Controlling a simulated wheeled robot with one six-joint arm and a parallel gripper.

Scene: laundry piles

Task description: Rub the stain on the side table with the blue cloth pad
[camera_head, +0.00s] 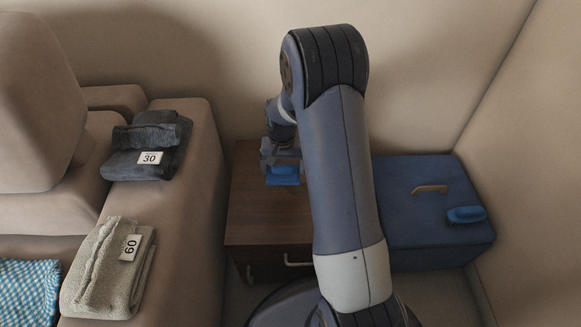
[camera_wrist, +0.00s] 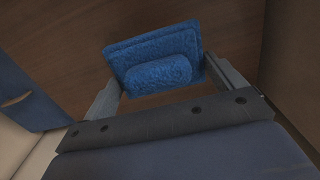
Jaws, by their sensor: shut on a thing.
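The blue cloth pad (camera_head: 284,179) is held in my gripper (camera_head: 281,160) over the back part of the brown wooden side table (camera_head: 265,220). In the wrist view the pad (camera_wrist: 152,45) sits between the two fingers of my gripper (camera_wrist: 168,82), which is shut on its raised grip. The pad is close to the wooden top (camera_wrist: 75,50); I cannot tell whether it touches. No stain shows in either view; part of the table top is hidden by the pad and my arm.
A blue box (camera_head: 415,185) with a tan handle (camera_head: 430,189) stands right of the table, a second blue pad-like thing (camera_head: 466,214) on it. On the left, a sofa (camera_head: 185,225) carries a dark folded cloth (camera_head: 135,165) marked 30 and a beige towel (camera_head: 95,285) marked 60.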

